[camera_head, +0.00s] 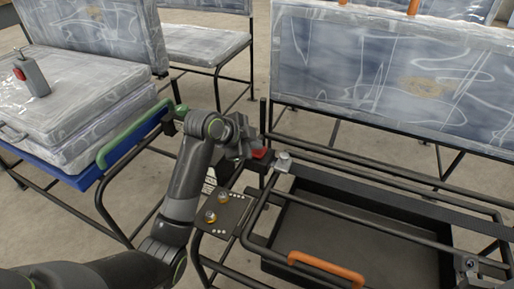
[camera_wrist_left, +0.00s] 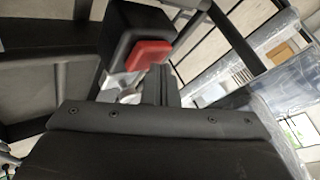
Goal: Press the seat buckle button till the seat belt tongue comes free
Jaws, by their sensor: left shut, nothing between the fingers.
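The seat buckle is a black block (camera_wrist_left: 132,32) with a red button (camera_wrist_left: 148,55) on its near face in the left wrist view. In the head view its red button (camera_head: 262,154) shows at the tip of my left gripper (camera_head: 248,147), beside the seat frame; the gripper hides much of the buckle. My left gripper (camera_wrist_left: 157,88) is shut and empty, its fingertips close to the red button's lower edge. I cannot tell whether they touch it. Pale metal (camera_wrist_left: 118,85) shows below the buckle; I cannot tell if it is the belt tongue. My right gripper is not seen.
A black tubular seat frame (camera_head: 345,160) with an orange handle (camera_head: 326,269) and a dark pan fills the lower right. A second grey buckle with a red button (camera_head: 31,77) lies on plastic-wrapped cushions (camera_head: 75,92) at left. Wrapped seats (camera_head: 390,70) stand behind.

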